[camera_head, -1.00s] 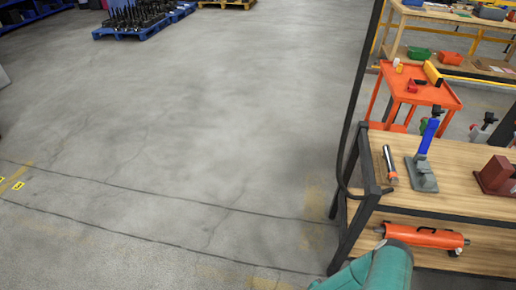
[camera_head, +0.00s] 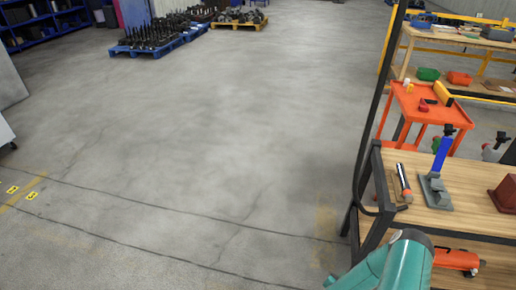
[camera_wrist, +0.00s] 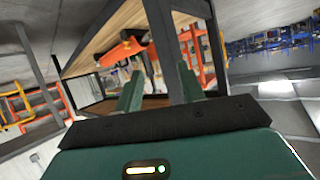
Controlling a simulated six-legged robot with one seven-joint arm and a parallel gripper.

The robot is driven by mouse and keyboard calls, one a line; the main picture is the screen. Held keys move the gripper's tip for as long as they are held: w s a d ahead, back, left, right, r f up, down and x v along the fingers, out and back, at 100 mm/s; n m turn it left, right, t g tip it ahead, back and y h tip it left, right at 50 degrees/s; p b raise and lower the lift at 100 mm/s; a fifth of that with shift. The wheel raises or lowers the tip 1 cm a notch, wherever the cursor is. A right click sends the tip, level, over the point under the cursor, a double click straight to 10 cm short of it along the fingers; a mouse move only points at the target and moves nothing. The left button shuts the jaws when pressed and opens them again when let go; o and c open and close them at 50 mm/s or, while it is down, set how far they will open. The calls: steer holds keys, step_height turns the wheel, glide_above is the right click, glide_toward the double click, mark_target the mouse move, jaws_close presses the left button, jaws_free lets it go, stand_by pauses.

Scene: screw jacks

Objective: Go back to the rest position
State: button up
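My gripper (camera_wrist: 158,80) shows in the wrist view as two green fingers standing apart, with nothing between them. A dark post and wooden boards of the workbench show behind the fingers. In the head view a teal part of my arm (camera_head: 392,266) rises at the bottom right, in front of the workbench (camera_head: 468,185). The gripper itself is not visible in the head view. On the bench top are a blue-handled screw jack (camera_head: 437,180), a cylindrical tool (camera_head: 404,182) with an orange end and a dark red block (camera_head: 505,193).
An orange cylinder (camera_head: 458,261) lies on the bench's lower shelf. An orange cart (camera_head: 425,108) stands behind the bench, with another table (camera_head: 455,45) farther back. Blue pallets (camera_head: 150,47) with dark parts stand at the far left. The floor left of the bench is clear.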

steer(key=w+a+r+n+t+y, duration=0.15)
steer(key=w+r+n+y, duration=0.25)
steer(key=w+r, duration=1.15)
steer(key=a+r+n+y, duration=0.2)
steer(key=a+r, duration=0.2)
steer(key=r, duration=0.7)
steer(key=a+r+n+y, duration=0.15)
steer(key=a+r, duration=0.25)
steer(key=r, duration=0.8)
steer(key=s+a+r+n+g+y, duration=0.1)
steer(key=s+a+r, duration=0.4)
steer(key=r, duration=0.3)
steer(key=s+a+r+n+g+y, duration=0.1)
steer(key=s+a+r, duration=0.3)
steer(key=s+r, duration=0.3)
steer(key=s+a+r+g, duration=0.1)
steer(key=s+r, duration=0.3)
steer(key=s, duration=0.5)
steer(key=s+a+r+n+g, duration=0.1)
steer(key=s+a+r, duration=0.3)
steer(key=s, duration=0.5)
steer(key=shift+r+n+y, duration=0.1)
steer(key=shift+n+y, duration=0.15)
